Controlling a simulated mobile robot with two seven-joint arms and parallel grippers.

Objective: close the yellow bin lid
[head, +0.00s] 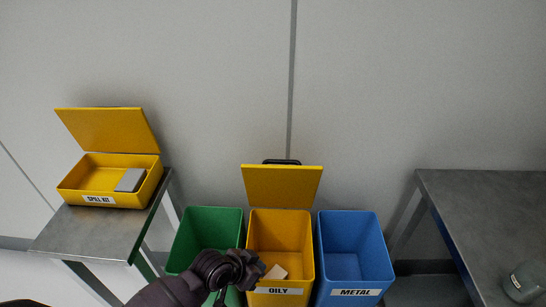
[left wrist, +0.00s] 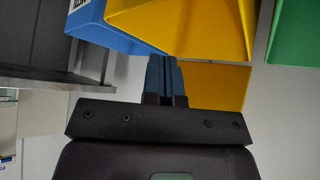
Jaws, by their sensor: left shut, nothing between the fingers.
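The yellow bin (head: 282,230), labelled OILY, stands between two other bins on the floor. Its yellow lid (head: 283,186) is open and stands up at the back, by the wall. A small pale block (head: 276,272) lies inside. My left gripper (head: 250,270) shows in front of the bin's left front side in the head view; its fingers are hard to make out there. In the left wrist view the fingers (left wrist: 165,78) are shut and empty, with the yellow bin (left wrist: 190,25) beyond them and a yellow panel, apparently the lid (left wrist: 218,86), beside them. My right gripper is not in view.
A green bin (head: 208,232) stands left of the yellow bin, close beside it. A blue METAL bin (head: 350,240) stands right. A yellow spill kit box (head: 122,162) with its own raised lid sits on a left table (head: 90,232). A grey table (head: 490,215) stands right.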

